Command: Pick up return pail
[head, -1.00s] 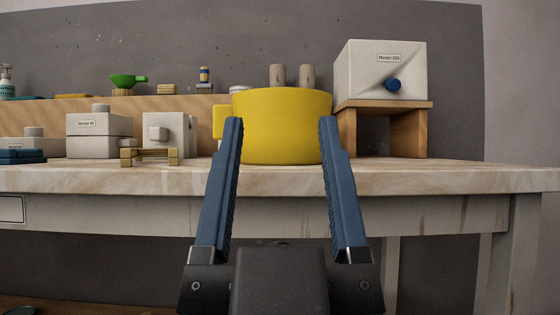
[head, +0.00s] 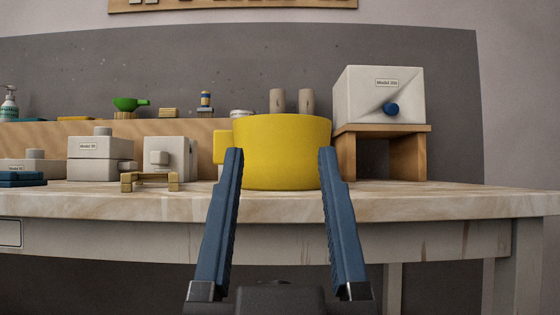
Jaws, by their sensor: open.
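A yellow pail (head: 282,150) stands upright on the marbled table (head: 110,205), with a yellow tab on its left side. I take it to be the return pail. My gripper (head: 281,158) is open, with its two blue fingers spread. Nothing is seen held between the fingers.
Right of the pail, a white box labelled Model 200 (head: 378,95) with a blue knob sits on a wooden stand (head: 413,150). To the left are white blocks (head: 100,150) and a small brass stand (head: 150,182).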

